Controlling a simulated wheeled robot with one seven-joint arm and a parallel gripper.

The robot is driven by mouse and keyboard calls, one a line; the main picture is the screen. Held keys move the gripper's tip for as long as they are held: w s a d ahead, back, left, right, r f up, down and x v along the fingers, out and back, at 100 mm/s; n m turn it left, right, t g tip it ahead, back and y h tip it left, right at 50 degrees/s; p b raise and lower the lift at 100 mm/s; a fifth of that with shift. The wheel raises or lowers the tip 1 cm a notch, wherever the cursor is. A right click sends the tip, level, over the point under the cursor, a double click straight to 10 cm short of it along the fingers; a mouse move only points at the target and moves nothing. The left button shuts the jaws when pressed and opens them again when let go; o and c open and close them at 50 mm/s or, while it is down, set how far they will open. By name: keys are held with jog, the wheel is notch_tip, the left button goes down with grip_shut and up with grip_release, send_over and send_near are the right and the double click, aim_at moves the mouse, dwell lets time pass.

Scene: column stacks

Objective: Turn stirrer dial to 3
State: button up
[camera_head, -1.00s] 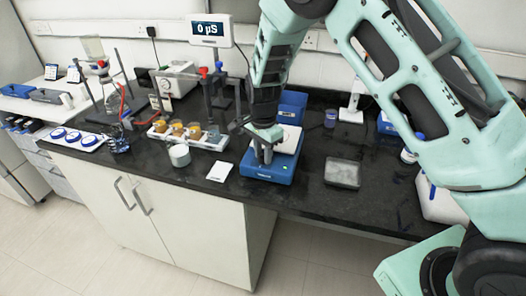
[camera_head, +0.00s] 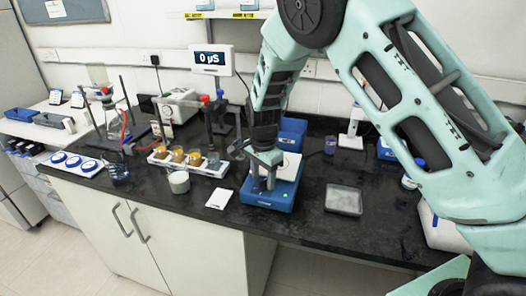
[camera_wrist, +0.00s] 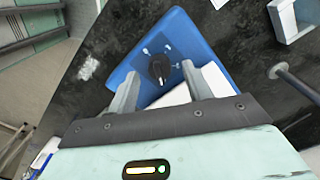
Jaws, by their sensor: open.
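The stirrer (camera_head: 263,198) is a blue box with a white top plate, standing near the front edge of the black bench. In the wrist view, its blue body (camera_wrist: 192,37) shows a black dial (camera_wrist: 159,68) with a light pointer mark and small white marks around it. The dial's numbers are too small to read. My gripper (camera_wrist: 160,82) is open over the stirrer, with one finger on each side of the dial. I cannot tell whether the fingers touch it. In the head view, my gripper (camera_head: 263,180) points down at the stirrer and hides its dial.
A white card (camera_head: 219,199) and a white round jar (camera_head: 179,182) stand left of the stirrer. A rack of small beakers (camera_head: 187,160) is behind them. A blue bin (camera_head: 292,132) stands behind. Bare bench lies between stirrer and tray.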

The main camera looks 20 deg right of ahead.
notch_tip(320, 180, up, 16)
jog(key=b, duration=0.2)
dwell(0.4)
